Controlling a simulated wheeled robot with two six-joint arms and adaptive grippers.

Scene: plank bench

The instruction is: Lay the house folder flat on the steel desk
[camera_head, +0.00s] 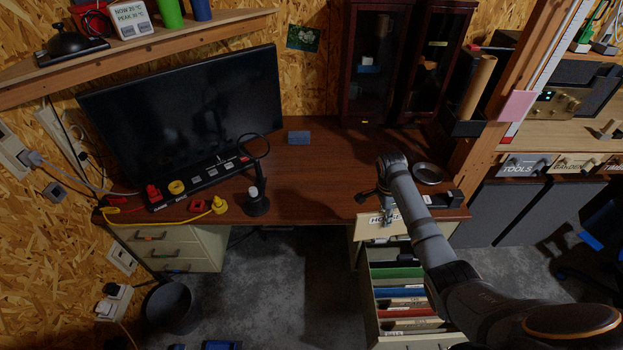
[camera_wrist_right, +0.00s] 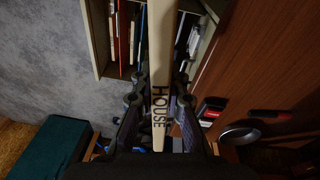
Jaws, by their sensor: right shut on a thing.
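The house folder (camera_head: 372,231) is cream, with "HOUSE" in dark letters. It hangs at the desk's front right edge, above the open file drawer. In the right wrist view the folder (camera_wrist_right: 161,60) shows edge-on, standing upright between the fingers. My right gripper (camera_head: 380,205) is shut on it; the gripper also shows in the wrist view (camera_wrist_right: 160,88). The desk (camera_head: 315,178) has a brown top and pale drawer units; its top shows beside the folder in the wrist view (camera_wrist_right: 237,65). My arm hides part of the folder. My left gripper is not in view.
The open drawer (camera_head: 370,300) holds several coloured folders. A round metal dish (camera_head: 428,173) and a black item (camera_head: 445,199) sit at the desk's right. A monitor (camera_head: 190,115) and power strip (camera_head: 205,175) fill the left. The middle of the top is mostly clear.

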